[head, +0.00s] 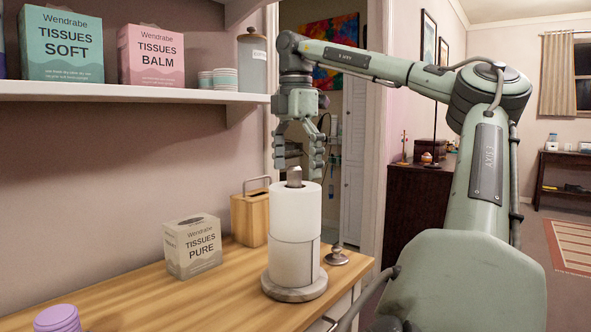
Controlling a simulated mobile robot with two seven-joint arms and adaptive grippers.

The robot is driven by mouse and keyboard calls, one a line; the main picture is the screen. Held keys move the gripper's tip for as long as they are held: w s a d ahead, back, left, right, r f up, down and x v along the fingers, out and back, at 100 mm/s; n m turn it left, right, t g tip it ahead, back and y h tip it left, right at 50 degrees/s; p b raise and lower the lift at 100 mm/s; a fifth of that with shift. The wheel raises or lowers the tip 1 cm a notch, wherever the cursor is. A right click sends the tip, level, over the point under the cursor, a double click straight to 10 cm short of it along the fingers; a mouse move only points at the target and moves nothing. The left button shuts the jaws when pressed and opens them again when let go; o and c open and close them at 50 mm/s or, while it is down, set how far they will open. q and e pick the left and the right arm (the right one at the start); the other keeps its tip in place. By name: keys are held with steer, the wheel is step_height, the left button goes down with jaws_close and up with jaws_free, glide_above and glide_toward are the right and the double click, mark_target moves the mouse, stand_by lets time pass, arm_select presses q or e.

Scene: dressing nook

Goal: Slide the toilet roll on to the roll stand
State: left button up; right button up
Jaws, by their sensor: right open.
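The roll stand has a round grey base (293,289) on the wooden counter, and the tip of its post (294,176) sticks up at the top. A white toilet roll (297,208) is around the post, upright, with another white roll (291,263) under it against the base. A seam shows between the two. My right gripper (299,165) is open and empty, pointing down just above the upper roll, with its fingers around or just above the post tip. I cannot tell whether they touch. My left gripper is not in view.
A wooden box with a handle (252,216) and a tissue box (192,247) stand left of the stand. A small metal object (337,256) is close on its right. A purple item (58,319) is at the front left. A shelf (140,92) overhangs the counter (190,300).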

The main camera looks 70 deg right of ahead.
steer(key=shift+r, duration=0.1)
step_height(320, 180, up, 12)
stand_by(0.5)
stand_by(1.0)
